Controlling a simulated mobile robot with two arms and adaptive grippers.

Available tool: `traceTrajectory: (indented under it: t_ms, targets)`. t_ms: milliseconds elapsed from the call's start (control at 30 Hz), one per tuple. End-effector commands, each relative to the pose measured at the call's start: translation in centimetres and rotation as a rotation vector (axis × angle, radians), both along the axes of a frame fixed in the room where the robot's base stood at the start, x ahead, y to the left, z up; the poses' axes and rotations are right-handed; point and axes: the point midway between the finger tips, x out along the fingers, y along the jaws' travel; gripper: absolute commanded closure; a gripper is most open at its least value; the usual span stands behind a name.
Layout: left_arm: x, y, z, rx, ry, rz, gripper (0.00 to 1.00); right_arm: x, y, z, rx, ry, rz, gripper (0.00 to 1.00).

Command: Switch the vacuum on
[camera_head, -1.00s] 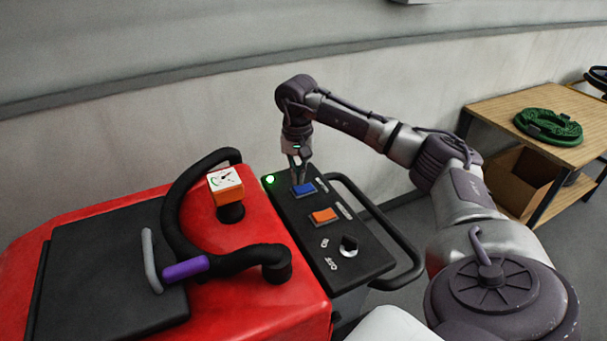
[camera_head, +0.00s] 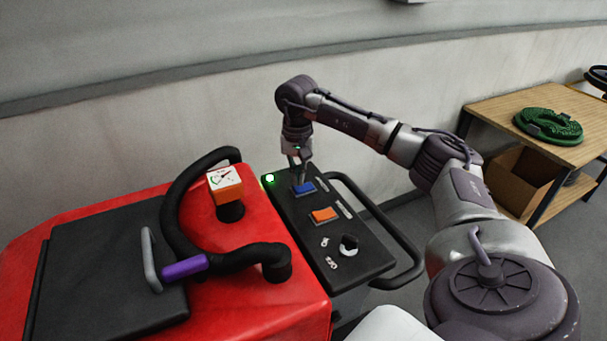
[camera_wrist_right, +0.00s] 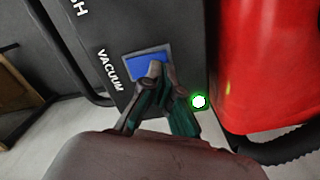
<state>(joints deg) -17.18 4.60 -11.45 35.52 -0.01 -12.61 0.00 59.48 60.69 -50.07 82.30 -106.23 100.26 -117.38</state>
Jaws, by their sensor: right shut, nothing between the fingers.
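The blue vacuum switch (camera_head: 303,188) sits at the far end of the black control panel (camera_head: 345,245) on the red scrubber (camera_head: 215,295). My right gripper (camera_head: 301,181) is shut and empty, pointing down with its fingertips at the switch. In the right wrist view the fingertips (camera_wrist_right: 155,68) overlap the blue rocker (camera_wrist_right: 146,63), beside the label "VACUUM"; they appear to touch it. A green lamp (camera_head: 270,178) beside the switch is lit, and it also glows in the right wrist view (camera_wrist_right: 199,101). My left gripper is not in view.
An orange switch (camera_head: 324,216) and a round knob (camera_head: 348,243) sit nearer on the panel. A black handle bar (camera_head: 385,225) runs along its right side. A black hose (camera_head: 180,205) curves over the scrubber. A wooden table (camera_head: 545,115) with a green coil stands at right.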

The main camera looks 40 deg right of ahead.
Motion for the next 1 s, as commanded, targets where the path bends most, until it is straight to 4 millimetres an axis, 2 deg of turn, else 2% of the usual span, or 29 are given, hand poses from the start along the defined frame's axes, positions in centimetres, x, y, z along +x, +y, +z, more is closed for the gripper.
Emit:
traceTrajectory:
  t_ms: [1000]
  targets:
    - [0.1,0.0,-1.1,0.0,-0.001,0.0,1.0,0.0,0.0,-1.6,-0.001,0.001,0.0,1.0]
